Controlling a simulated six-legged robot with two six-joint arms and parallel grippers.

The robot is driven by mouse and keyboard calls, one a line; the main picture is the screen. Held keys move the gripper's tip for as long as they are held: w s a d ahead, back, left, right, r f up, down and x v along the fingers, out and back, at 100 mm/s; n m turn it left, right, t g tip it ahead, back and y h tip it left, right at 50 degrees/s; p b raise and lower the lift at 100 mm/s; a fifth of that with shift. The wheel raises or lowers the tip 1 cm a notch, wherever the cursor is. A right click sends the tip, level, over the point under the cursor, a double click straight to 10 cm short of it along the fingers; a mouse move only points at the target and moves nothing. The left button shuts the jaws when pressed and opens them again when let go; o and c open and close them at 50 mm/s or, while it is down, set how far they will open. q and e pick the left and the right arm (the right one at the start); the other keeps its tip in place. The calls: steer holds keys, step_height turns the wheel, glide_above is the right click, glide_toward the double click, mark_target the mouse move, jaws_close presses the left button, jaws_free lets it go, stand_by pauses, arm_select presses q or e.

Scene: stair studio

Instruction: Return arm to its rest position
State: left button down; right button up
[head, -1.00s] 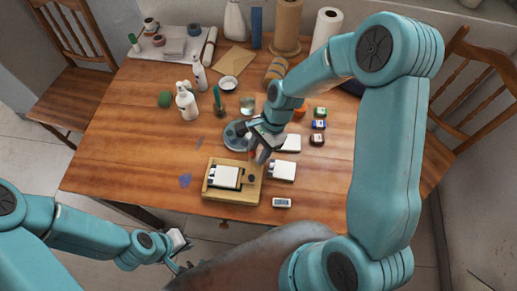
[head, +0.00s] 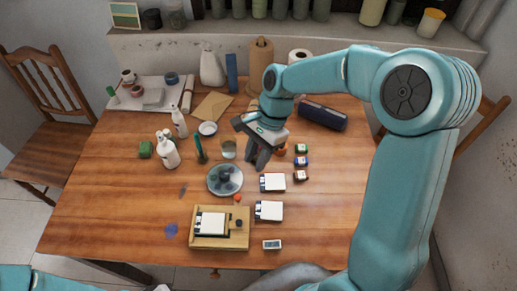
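My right gripper (head: 257,164) hangs over the middle of the table at the end of the teal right arm, fingers pointing down. It is above the area beside the clear glass (head: 228,149) and behind the round grey dish (head: 225,191). I see no object held in it, but the gap between its fingers is too small to judge. My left arm shows only at the bottom left edge. A pale bit of my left gripper (head: 160,288) shows at the bottom edge, and its fingers are cut off.
A wooden tray (head: 240,240) holds a white block. Two white blocks (head: 272,183) (head: 268,211), small ink jars (head: 302,162) and a dark case (head: 322,113) stand nearby. White bottles (head: 167,152) stand left. The table's left front is mostly clear.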

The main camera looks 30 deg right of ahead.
steer(key=shift+v, duration=1.15)
steer(key=shift+s+d, duration=0.1)
steer(key=shift+d, duration=0.05)
